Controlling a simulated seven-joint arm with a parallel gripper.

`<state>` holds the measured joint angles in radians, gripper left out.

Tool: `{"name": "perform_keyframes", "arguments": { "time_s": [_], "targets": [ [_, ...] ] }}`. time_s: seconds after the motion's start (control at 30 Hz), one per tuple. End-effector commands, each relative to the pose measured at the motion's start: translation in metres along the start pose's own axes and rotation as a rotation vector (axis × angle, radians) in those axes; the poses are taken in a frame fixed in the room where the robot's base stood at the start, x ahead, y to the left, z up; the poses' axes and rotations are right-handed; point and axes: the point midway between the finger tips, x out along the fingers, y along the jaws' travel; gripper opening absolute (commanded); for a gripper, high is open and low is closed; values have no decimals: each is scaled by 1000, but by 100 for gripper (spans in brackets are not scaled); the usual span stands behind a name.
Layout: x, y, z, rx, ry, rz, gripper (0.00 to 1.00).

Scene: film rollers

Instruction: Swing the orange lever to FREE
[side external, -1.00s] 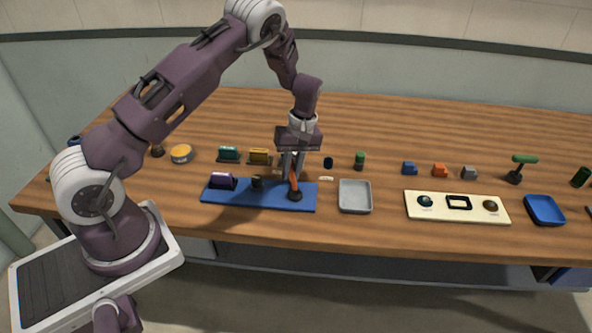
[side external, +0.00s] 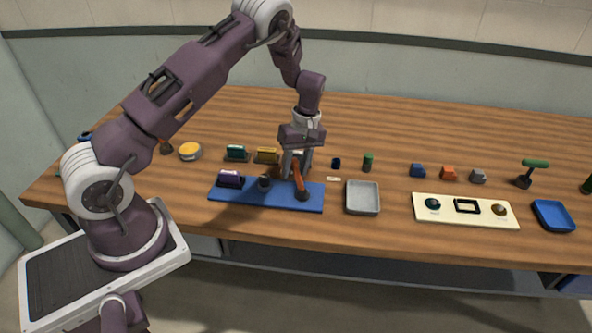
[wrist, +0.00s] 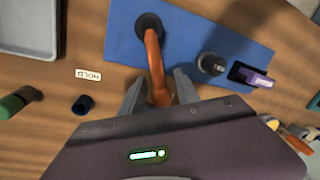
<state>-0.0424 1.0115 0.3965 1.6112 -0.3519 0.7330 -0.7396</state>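The orange lever (wrist: 154,62) stands on a dark round pivot at the edge of the blue board (side external: 256,194). In the side view the lever (side external: 299,179) leans up from the board's right end toward my gripper. My gripper (side external: 297,167) is over the back edge of the board. In the wrist view its two fingers (wrist: 160,84) are apart, one on each side of the lever's handle end, with small gaps showing. A HOLD label (wrist: 89,74) lies on the table to the left in the wrist view. I see no readable FREE label; my gripper may cover it.
A dark knob (side external: 264,182) and a purple block (side external: 230,179) are on the same board. A grey tray (side external: 362,198) stands just right of it.

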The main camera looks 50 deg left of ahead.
Motion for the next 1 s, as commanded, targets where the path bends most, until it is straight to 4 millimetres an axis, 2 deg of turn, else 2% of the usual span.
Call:
{"name": "perform_keyframes", "arguments": {
  "time_s": [0.27,0.37,0.5,0.63,0.73,1.0],
  "targets": [
    [1,-1,5,5,-8,-6,38],
    [-11,0,4,6,-7,-4,38],
    [-42,1,3,5,-4,-2,38],
    [-62,0,3,5,-5,-2,38],
    [-69,0,3,5,-5,-4,38],
    [-72,0,4,8,-7,-1,38]
  ]
}}
